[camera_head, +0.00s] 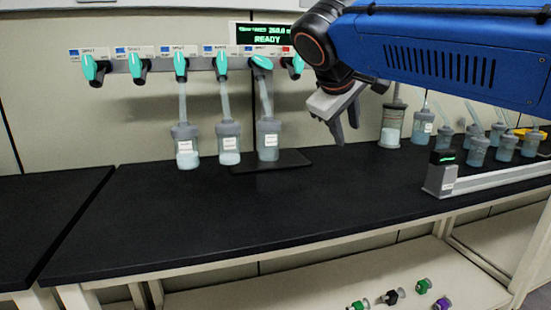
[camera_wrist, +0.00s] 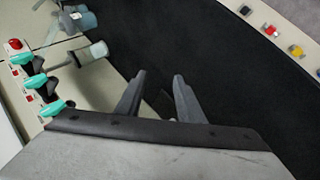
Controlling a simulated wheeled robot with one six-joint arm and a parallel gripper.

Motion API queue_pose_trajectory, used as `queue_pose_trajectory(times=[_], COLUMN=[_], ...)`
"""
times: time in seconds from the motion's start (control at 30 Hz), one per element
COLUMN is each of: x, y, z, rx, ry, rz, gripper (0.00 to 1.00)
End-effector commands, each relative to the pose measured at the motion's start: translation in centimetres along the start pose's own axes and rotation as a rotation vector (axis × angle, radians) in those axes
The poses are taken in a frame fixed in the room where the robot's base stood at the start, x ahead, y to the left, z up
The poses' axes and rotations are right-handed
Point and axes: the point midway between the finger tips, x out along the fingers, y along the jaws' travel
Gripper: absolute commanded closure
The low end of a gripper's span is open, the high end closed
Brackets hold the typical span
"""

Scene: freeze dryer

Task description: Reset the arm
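My gripper (camera_head: 345,124) hangs from my blue arm over the black bench, to the right of the hanging flasks. In the wrist view my gripper (camera_wrist: 158,88) shows two dark fingers spread apart, with nothing between them. The freeze dryer manifold has a row of teal valve handles (camera_head: 180,65). Three flasks hang from it: a left one (camera_head: 185,148), a middle one (camera_head: 228,146) and a right one (camera_head: 267,141), which is over a dark flat plate (camera_head: 285,160). Part of the manifold is hidden behind my arm.
The black bench top (camera_head: 200,210) is clear in front of the flasks. A grey device (camera_head: 440,175) with a green display and a long rail stands at the right. Several more flasks (camera_head: 478,150) stand behind it. Small coloured-capped items (camera_head: 393,296) lie on the lower shelf.

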Motion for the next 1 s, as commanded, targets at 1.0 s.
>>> queue_pose_trajectory(times=[1.0], x=[13.5], y=[-20.3], z=[34.5], rx=[0.693], ry=[-0.136], rz=[-0.419], gripper=[0.66])
